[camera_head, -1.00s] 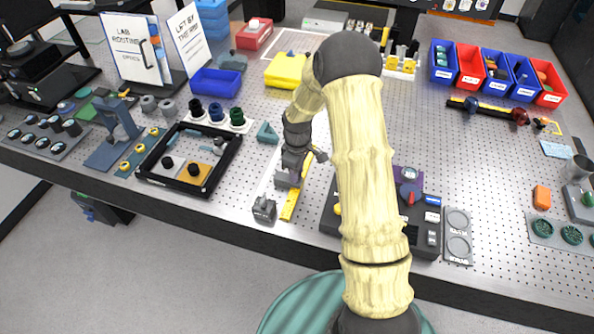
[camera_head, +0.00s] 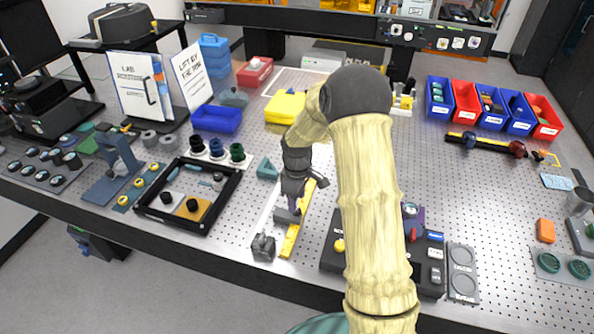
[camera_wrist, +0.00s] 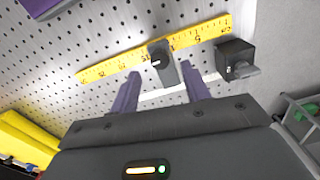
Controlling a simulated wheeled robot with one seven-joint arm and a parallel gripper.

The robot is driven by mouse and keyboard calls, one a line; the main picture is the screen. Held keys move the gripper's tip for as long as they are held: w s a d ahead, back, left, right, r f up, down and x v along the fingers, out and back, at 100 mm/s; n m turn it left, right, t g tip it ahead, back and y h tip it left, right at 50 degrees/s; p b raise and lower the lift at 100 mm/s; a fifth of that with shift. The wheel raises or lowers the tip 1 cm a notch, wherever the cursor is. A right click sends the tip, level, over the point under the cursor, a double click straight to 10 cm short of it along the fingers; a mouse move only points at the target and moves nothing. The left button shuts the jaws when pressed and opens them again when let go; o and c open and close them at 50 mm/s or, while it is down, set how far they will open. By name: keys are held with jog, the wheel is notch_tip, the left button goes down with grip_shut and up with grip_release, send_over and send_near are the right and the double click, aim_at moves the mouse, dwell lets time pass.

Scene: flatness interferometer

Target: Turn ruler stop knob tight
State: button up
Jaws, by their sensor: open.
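A yellow ruler (camera_head: 290,243) lies on the perforated bench top in front of my arm; it also crosses the wrist view (camera_wrist: 105,69). A dark grey upright piece (camera_wrist: 163,66) stands at the middle of the ruler, between my purple fingers in the picture. A black block (camera_wrist: 235,57) with a grey knob (camera_wrist: 245,70) sits by the ruler's right end in the wrist view; the block shows at the near end in the head view (camera_head: 263,247). My gripper (camera_wrist: 160,72) is open, a finger on each side of the grey piece. Contact cannot be told.
A black-framed tray (camera_head: 150,208) stands left of the ruler. A dark control panel (camera_head: 333,258) is right of it, partly behind my arm. A teal angled block (camera_head: 267,168) and a yellow box (camera_head: 285,105) lie farther back.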

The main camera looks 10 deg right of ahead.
notch_tip(320, 180, up, 13)
jog(key=b, duration=0.2)
jog(key=shift+r, duration=0.2)
jog(key=s+f+m+t, duration=0.2)
jog(key=s+m, duration=0.8)
jog(key=s, duration=1)
jog(key=shift+s+f+t, duration=0.35)
jog(key=shift+f+t, duration=0.05)
jog(key=shift+f, duration=0.25)
dwell(0.8)
jog(key=shift+c, duration=0.2)
